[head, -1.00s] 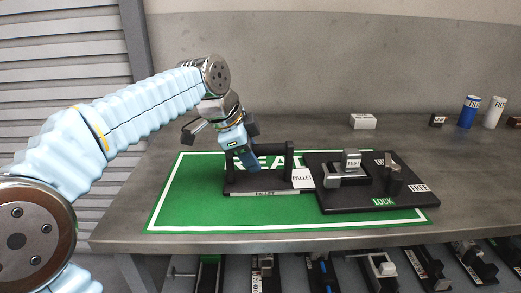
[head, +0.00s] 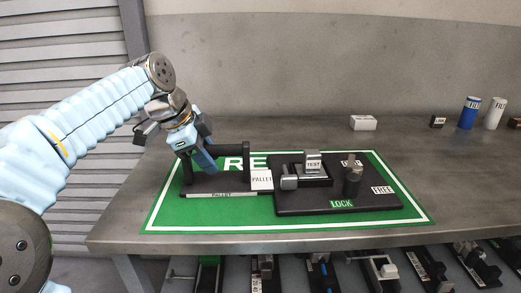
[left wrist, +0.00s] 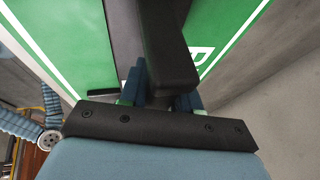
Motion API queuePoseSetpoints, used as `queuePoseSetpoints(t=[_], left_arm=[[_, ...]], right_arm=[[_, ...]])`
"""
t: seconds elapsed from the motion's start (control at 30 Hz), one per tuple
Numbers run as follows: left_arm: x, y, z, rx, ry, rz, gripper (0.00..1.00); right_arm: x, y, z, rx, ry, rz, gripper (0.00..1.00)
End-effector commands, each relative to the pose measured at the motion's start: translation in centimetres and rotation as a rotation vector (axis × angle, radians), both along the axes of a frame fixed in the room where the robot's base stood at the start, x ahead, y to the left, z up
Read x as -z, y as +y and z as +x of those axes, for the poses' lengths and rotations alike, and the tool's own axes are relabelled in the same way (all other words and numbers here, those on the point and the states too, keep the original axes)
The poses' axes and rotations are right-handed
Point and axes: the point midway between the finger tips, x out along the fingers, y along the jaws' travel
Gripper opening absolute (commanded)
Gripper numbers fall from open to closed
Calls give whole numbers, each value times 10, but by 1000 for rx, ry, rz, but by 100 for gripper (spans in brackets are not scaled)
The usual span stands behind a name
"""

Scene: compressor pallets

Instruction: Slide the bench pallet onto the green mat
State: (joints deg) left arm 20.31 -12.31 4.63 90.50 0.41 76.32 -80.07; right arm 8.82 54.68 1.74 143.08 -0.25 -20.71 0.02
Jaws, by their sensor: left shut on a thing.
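The black bench pallet (head: 300,203) lies on the green mat (head: 410,219), with green showing in front, behind and at the right of it. A black handle frame (head: 247,160) stands at its left end on a base marked PALLET. The pallet carries a TEST block (head: 313,162) and a dark knob by the LOCK and FREE labels. My left gripper (head: 207,165) is shut on the handle frame. In the left wrist view its fingers (left wrist: 160,88) sit on either side of the dark bar (left wrist: 165,60). My right gripper is not in view.
A white box (head: 363,123), a small dark box (head: 438,121), a blue can (head: 469,112) and a white can (head: 494,113) stand at the back right of the bench (head: 460,180). Several units sit on a shelf below the front edge. The bench right of the mat is clear.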

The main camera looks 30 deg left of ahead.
Motion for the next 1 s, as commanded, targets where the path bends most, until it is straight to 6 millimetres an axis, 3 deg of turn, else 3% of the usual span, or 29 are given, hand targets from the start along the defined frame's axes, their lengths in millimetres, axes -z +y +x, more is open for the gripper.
queuePoseSetpoints(t=[0.27, 0.3, 0.5, 0.83, 1.0], left_arm=[[4, 2, -1, -3, 11, 2, 0], [4, 2, -1, -4, 12, 1, 33], [3, 1, -1, -2, 7, 1, 61], [-2, 1, -2, -1, 3, 1, 61], [-27, 6, -12, -1, -1, 2, 61]], right_arm=[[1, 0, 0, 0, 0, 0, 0], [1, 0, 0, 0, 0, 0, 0], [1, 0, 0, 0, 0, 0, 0], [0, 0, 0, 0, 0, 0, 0], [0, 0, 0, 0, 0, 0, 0]])
